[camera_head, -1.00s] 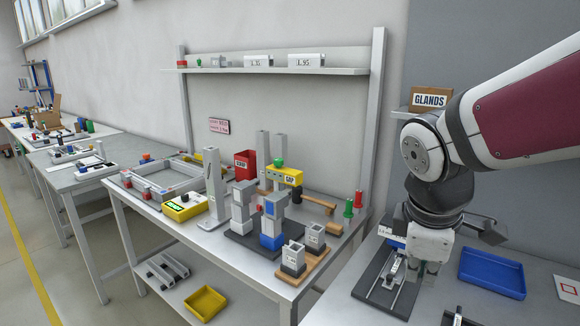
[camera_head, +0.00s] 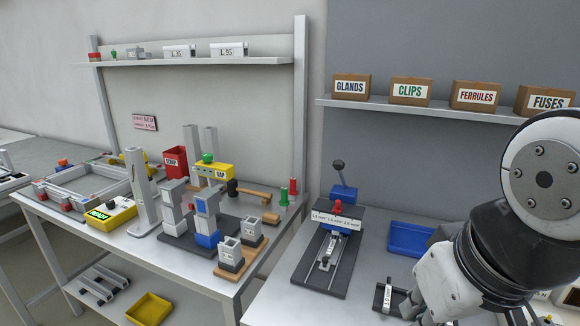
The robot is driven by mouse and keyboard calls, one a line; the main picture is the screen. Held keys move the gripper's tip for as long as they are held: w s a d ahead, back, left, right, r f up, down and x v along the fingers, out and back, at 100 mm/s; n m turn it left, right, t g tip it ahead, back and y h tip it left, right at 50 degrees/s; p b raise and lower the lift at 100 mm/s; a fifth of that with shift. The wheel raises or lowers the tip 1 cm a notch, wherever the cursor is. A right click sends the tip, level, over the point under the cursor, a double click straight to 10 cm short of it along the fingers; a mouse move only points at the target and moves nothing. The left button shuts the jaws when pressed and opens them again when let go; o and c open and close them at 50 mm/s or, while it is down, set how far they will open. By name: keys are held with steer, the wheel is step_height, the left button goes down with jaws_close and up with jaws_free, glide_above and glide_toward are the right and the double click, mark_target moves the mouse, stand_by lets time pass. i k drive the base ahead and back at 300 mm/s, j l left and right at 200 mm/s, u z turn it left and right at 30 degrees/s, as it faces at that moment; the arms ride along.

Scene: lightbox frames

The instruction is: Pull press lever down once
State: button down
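A small press stands on the right bench, with a dark base plate (camera_head: 304,264), a blue head (camera_head: 344,193) and a strip of size labels across it. Its lever (camera_head: 338,170) sticks up from the blue head, tilted slightly, with a black ball knob on top. A red knob (camera_head: 337,207) sits at the label strip. A metal slide with a light part lies along the base. My gripper (camera_head: 432,300) is at the lower right, nearer the camera than the press and apart from the lever. Its fingertips are not clear, so its opening cannot be told.
A blue tray (camera_head: 408,239) lies right of the press, partly behind my arm. A small labelled holder (camera_head: 387,296) is beside my gripper. A shelf (camera_head: 430,107) with labelled boxes is above.

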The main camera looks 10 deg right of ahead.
mark_target(338, 165)
steer(key=i+j+z, duration=0.1)
steer(key=z, duration=0.25)
steer(key=j+z, duration=0.4)
steer(key=i+j+z, duration=0.1)
steer(key=z, duration=0.25)
steer(key=j+z, duration=0.15)
steer(key=j, duration=0.7)
steer(key=j+z, duration=0.15)
steer(key=j, duration=0.7)
steer(key=k+j+z, duration=0.15)
steer(key=j, duration=0.7)
